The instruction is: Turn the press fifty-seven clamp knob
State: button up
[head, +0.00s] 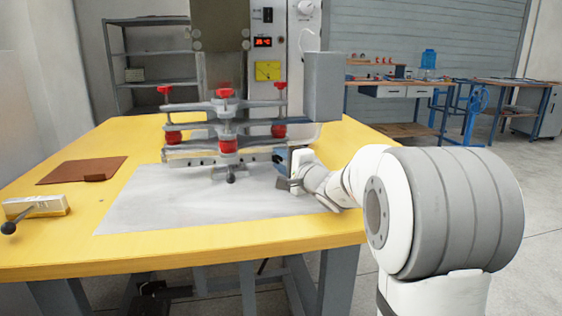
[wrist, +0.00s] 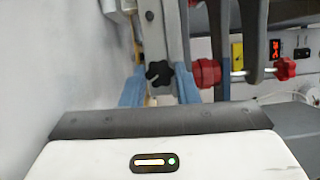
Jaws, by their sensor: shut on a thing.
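The clamp knob (wrist: 159,73) is a small black star-shaped knob on the end of the press's grey clamp bar in the wrist view. My gripper (wrist: 159,92) has its blue-tipped fingers on either side of the knob, shut on it. In the head view, my gripper (head: 284,166) is at the right end of the press's lower bar, and I cannot make out the knob there. The press (head: 226,108) stands at the back of the yellow table, with grey arms and several red knobs.
A pale sheet (head: 150,205) covers the middle of the yellow table (head: 180,258). A brown board (head: 75,172) and a metal block with a black-ball lever (head: 35,206) lie at the left. A grey box (head: 322,87) hangs beside the press, above my wrist. Workbenches (head: 410,90) stand behind.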

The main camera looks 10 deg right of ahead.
jog(key=shift+f, duration=0.1)
jog(key=o, duration=1)
jog(key=shift+c, duration=0.2)
jog(key=p+v, duration=0.1)
jog(key=v, duration=0.6)
jog(key=shift+s+p, duration=0.1)
jog(key=shift+p, duration=0.25)
jog(key=shift+s+d, duration=0.1)
jog(key=shift+s, duration=0.2)
